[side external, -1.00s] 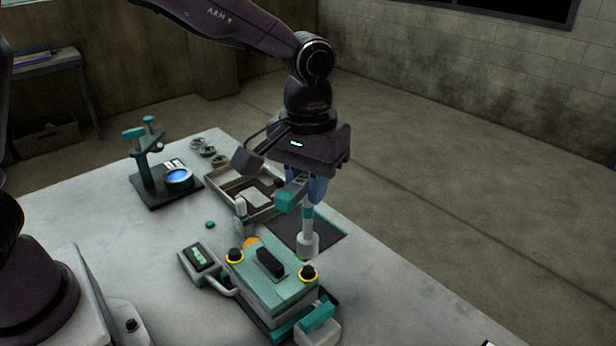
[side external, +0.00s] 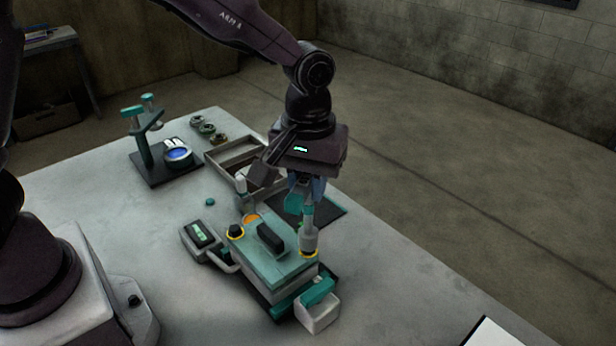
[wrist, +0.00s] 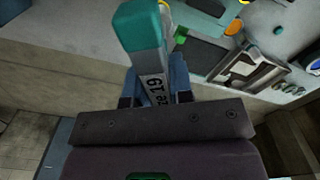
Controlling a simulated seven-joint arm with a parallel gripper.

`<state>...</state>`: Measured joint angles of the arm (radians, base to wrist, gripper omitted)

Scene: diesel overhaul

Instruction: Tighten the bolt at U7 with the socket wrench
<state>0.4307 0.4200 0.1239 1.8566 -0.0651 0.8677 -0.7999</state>
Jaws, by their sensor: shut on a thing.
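My gripper (side external: 304,190) is shut on the socket wrench (side external: 308,215), a tool with a teal grip and a pale grey socket end, held upright. In the side view the socket end stands over the yellow-ringed bolt at the right corner of the teal block (side external: 275,262); I cannot tell whether it is seated. In the wrist view the wrench's teal and grey body (wrist: 145,50), with a printed label, rises from between the jaws (wrist: 155,95). No U7 marking is legible.
A black handle (side external: 271,238) stands on the block. A meter with a green screen (side external: 201,233) lies left of it, and a grey-and-teal clamp (side external: 318,305) is in front. An open tray (side external: 218,161) and a teal stand (side external: 150,150) are behind. The table's front left is clear.

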